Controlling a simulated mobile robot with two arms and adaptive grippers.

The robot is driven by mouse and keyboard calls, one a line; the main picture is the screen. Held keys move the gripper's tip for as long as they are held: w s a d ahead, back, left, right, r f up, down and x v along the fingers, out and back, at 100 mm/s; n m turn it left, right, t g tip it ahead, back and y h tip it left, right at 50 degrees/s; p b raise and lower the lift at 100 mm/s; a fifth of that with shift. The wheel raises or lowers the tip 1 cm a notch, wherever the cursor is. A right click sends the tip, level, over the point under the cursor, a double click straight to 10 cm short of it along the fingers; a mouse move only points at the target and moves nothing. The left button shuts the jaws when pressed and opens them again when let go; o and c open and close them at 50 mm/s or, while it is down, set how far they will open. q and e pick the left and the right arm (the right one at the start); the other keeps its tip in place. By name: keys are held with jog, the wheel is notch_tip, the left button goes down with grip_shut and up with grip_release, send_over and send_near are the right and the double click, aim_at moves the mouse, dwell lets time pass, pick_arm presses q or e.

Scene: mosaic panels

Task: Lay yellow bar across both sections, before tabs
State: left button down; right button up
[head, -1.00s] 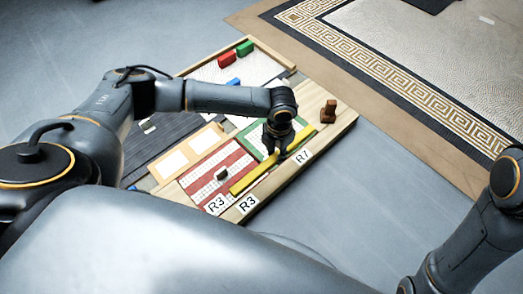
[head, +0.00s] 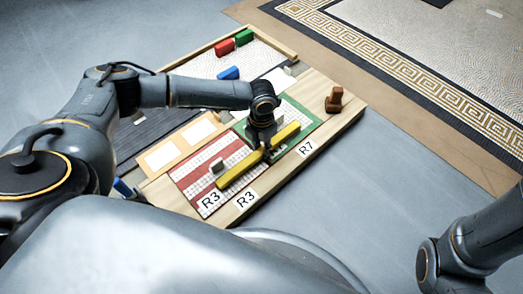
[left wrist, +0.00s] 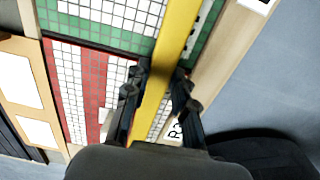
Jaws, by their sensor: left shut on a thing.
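My left gripper (head: 265,150) is shut around the middle of the long yellow bar (head: 237,177). In the left wrist view the bar (left wrist: 178,35) runs between the two fingers (left wrist: 160,85). The bar reaches over the red-and-white mosaic section (head: 188,172) and the green-and-white section (head: 308,118). I cannot tell whether it touches them. One R3 tab (head: 210,200) is at the red section's front corner, and the R7 tab (head: 306,148) is by the green section. Both are in front of the bar. My right gripper is out of view.
A small grey block (head: 217,165) sits on the red section. A brown block piece (head: 334,99) stands on the wooden board (head: 347,113). Another R3 label (head: 245,199) is on the board's front strip. Red (head: 223,47), green (head: 244,38) and blue (head: 228,73) blocks lie at the back.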

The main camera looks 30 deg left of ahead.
pick_arm(q)
jog(key=shift+r, duration=0.15)
jog(key=shift+f, duration=0.5)
jog(key=c, duration=1.1)
grip_release()
